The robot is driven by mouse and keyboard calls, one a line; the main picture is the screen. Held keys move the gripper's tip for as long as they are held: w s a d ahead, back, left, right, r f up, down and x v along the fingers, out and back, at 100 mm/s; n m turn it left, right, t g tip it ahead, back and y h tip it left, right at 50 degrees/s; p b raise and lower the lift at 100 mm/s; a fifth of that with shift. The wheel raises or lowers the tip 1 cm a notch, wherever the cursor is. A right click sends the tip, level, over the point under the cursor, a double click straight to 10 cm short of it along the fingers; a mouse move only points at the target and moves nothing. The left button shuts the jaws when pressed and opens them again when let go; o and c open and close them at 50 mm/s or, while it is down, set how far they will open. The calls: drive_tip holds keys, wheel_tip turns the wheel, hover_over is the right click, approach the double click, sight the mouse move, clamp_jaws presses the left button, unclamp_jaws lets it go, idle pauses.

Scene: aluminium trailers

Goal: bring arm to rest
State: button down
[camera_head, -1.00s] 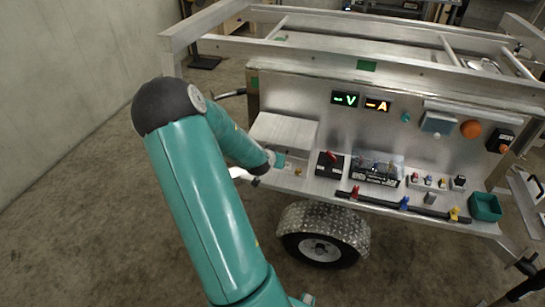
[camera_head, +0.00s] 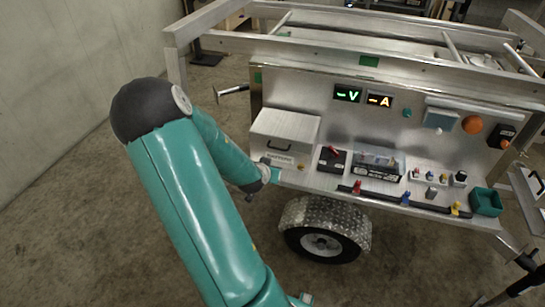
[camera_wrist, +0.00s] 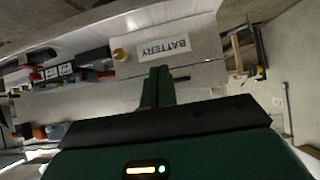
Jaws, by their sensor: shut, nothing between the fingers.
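My teal arm (camera_head: 195,200) reaches up from the bottom of the head view, bends at a black elbow and comes down towards the trailer. My gripper (camera_head: 276,174) is at the left end of the trailer's shelf, just below a metal box (camera_head: 285,137) with a black handle. In the wrist view my gripper (camera_wrist: 158,73) shows its two fingers together with nothing between them. Beyond them is a pale surface with a BATTERY label (camera_wrist: 165,48) and a yellow knob (camera_wrist: 120,54). Whether the fingertips touch anything is unclear.
The aluminium trailer (camera_head: 420,85) fills the right, with lit V and A displays (camera_head: 363,96). A black device (camera_head: 332,158), a clear-covered unit (camera_head: 379,163) and a green bin (camera_head: 486,201) stand along its shelf. A wheel (camera_head: 322,243) is below. Floor is clear at left.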

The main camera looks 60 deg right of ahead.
drive_tip(key=shift+s+a+f, duration=0.15)
drive_tip(key=shift+a+f, duration=0.05)
drive_tip(key=shift+a, duration=0.4)
drive_tip(key=w+a+r+n+t+y, duration=0.25)
drive_tip(key=w+a+r, duration=0.2)
drive_tip(key=a, duration=0.35)
drive_tip(key=w+a+r+n+t+y, duration=0.1)
drive_tip(key=w+a+r+n+y, duration=0.25)
drive_tip(key=a, duration=0.55)
drive_tip(key=w+a+r+t+y, duration=0.1)
drive_tip(key=w+a+r+y, duration=0.1)
drive_tip(key=w+a+r, duration=0.45)
drive_tip(key=s+a+r+n+y, duration=0.1)
drive_tip(key=s+a+r+n, duration=0.2)
drive_tip(key=a, duration=0.5)
drive_tip(key=a+r+n+y, duration=0.1)
drive_tip(key=a+r+n, duration=0.1)
drive_tip(key=a+r, duration=0.45)
drive_tip(key=s+a+r+n, duration=0.3)
drive_tip(key=s+a+n, duration=0.2)
drive_tip(key=s+a, duration=0.4)
drive_tip(key=shift+s+r+y, duration=0.25)
drive_tip(key=shift+y, duration=0.05)
